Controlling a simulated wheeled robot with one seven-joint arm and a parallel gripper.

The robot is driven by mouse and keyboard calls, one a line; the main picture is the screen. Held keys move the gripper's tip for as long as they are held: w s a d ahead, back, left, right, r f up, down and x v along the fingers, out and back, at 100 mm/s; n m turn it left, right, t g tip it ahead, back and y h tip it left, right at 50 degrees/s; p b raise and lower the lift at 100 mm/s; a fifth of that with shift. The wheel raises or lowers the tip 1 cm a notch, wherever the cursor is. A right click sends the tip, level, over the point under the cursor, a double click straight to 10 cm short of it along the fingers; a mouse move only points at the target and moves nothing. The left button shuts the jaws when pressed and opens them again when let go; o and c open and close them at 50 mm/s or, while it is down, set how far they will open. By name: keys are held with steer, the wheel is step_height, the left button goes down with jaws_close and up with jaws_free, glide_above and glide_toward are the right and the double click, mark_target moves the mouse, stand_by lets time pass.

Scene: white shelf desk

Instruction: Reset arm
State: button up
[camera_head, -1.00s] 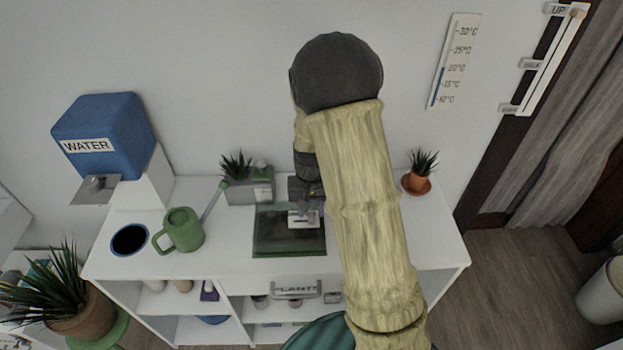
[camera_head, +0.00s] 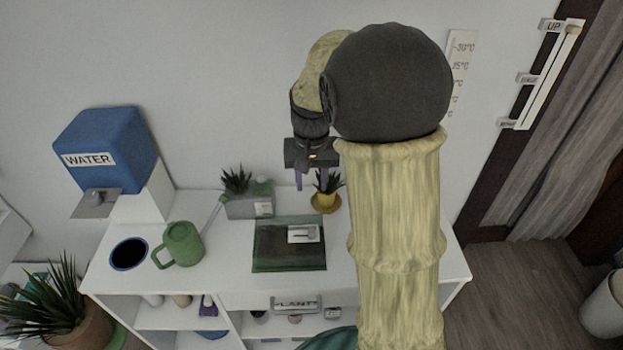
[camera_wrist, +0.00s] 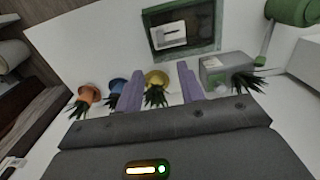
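My gripper (camera_head: 312,181) is raised above the back of the white desk, with its two purple fingers pointing down. In the wrist view my gripper (camera_wrist: 160,88) has its fingers spread apart, with nothing clamped between them. A yellow pot with a spiky plant (camera_head: 325,200) stands on the desk below and behind the fingers; it also shows between them in the wrist view (camera_wrist: 157,80). My arm hides the right part of the desk in the head view.
A dark green tray (camera_head: 290,262) holding a small white item (camera_head: 303,233) lies mid-desk. A green watering can (camera_head: 182,245), a grey planter box (camera_head: 250,206) and a blue water dispenser (camera_head: 105,150) are to the left. Orange (camera_wrist: 89,92) and blue (camera_wrist: 117,86) pots stand beside the yellow one.

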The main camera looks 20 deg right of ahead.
stand_by(0.4)
steer(key=s+f+n+t+p, duration=0.1)
steer(key=s+n+t+p, duration=0.1)
steer(key=s, duration=1.1)
steer(key=shift+s+a+f+n+t+p, duration=0.2)
steer(key=shift+s+n+t+p, duration=0.1)
steer(key=shift+p, duration=0.45)
steer(key=shift+d, duration=0.1)
